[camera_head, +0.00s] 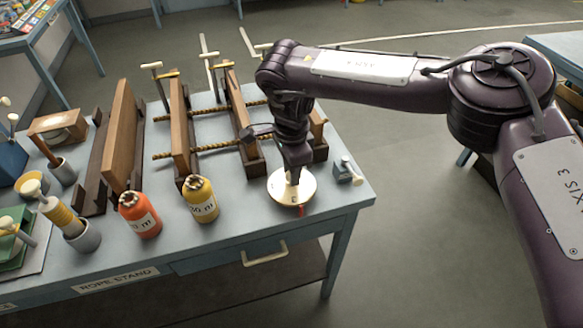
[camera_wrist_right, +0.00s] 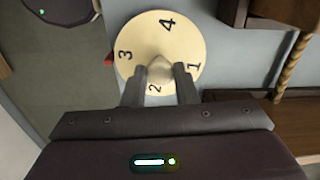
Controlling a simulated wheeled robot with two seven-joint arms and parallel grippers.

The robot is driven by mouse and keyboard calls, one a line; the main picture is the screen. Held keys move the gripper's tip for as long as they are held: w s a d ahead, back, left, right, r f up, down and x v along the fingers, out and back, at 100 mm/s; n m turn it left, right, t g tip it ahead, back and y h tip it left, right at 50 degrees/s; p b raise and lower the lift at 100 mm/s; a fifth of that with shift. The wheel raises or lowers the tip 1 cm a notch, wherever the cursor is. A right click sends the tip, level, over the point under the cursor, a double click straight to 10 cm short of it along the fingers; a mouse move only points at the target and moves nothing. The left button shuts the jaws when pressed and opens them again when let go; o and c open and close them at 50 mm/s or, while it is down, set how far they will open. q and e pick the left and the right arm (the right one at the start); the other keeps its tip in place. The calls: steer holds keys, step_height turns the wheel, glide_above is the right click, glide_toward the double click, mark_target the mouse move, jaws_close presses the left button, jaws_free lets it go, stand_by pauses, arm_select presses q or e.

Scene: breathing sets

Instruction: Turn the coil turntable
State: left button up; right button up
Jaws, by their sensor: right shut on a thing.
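The coil turntable (camera_head: 281,190) is a round cream disc near the right front of the blue-grey table. In the right wrist view the turntable (camera_wrist_right: 183,30) shows the numbers 1, 2, 3 and 4 around its face and a raised knob (camera_wrist_right: 160,70) at its centre. My right gripper (camera_wrist_right: 160,76) points down over the disc, its two fingers shut on the knob. In the head view my right gripper (camera_head: 293,176) hides part of the disc. A small red mark (camera_head: 301,211) shows at the disc's front edge. My left gripper is not in view.
A small blue block with a pale-handled lever (camera_head: 346,171) stands right of the disc. A yellow bottle (camera_head: 200,199) and an orange bottle (camera_head: 139,215) stand to its left. Wooden frames with ropes (camera_head: 207,148) stand behind. The table's front edge and drawer (camera_head: 264,253) are close.

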steer(key=shift+w+r+n, duration=0.1)
steer(key=shift+r+n, duration=0.1)
steer(key=shift+n, duration=0.9)
steer(key=o, duration=1)
steer(key=shift+f, duration=0.1)
steer(key=shift+r, duration=0.4)
step_height(320, 180, up, 7)
steer(key=shift+b, duration=0.75)
